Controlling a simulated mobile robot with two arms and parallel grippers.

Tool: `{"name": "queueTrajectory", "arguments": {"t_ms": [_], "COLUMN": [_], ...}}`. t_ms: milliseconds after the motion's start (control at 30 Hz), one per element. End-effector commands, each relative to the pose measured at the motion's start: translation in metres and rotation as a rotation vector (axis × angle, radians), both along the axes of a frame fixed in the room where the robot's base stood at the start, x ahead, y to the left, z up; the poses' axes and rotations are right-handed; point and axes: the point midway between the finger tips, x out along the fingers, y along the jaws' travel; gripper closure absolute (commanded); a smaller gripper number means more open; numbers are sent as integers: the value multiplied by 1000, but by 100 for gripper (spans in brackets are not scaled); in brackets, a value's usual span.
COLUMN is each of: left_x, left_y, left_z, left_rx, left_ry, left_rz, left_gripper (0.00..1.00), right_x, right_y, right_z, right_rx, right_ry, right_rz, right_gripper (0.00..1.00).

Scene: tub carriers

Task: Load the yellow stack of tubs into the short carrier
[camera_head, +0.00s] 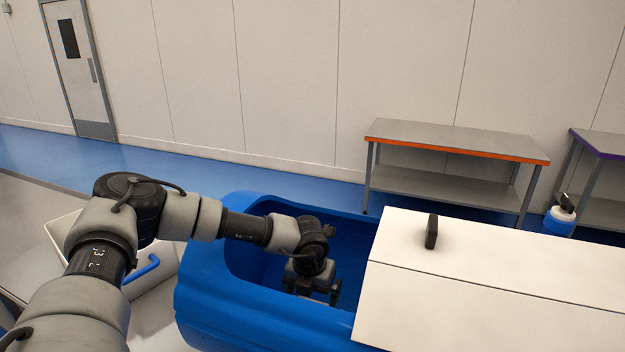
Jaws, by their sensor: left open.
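No yellow stack of tubs shows in the head view. A large blue bin (215,300) with an open left part stands in front of me; I cannot tell whether it is the short carrier. My left gripper (318,295) is open and points down into the bin's opening. I see nothing between its fingers, and the bin's floor is mostly hidden. My right gripper is not in view.
A white lid (490,270) with a black handle (431,231) covers the bin's right part. A white box with a blue handle (142,269) is partly behind my left arm. An orange-edged table (450,140), a purple-edged table (600,142) and a blue-white canister (560,218) stand behind.

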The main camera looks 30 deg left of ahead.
Motion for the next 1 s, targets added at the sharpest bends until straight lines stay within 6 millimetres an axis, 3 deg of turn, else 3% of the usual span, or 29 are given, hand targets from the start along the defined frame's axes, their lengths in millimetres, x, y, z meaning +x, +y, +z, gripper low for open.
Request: {"name": "queueTrajectory", "arguments": {"t_ms": [33, 367, 567, 1000], "left_x": [0, 0, 1, 1], "left_y": [0, 0, 0, 0], "left_z": [20, 79, 110, 199], "left_rx": [-1, 0, -3, -1], "left_ry": [-1, -2, -4, -3], "left_rz": [-1, -1, 0, 0], "left_gripper": [0, 0, 0, 0], "right_x": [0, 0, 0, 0], "right_y": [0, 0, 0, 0], "right_z": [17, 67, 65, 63], "right_rx": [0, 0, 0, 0], "right_ry": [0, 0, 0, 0], "right_rz": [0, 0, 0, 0], "right_gripper": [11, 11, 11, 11]}}
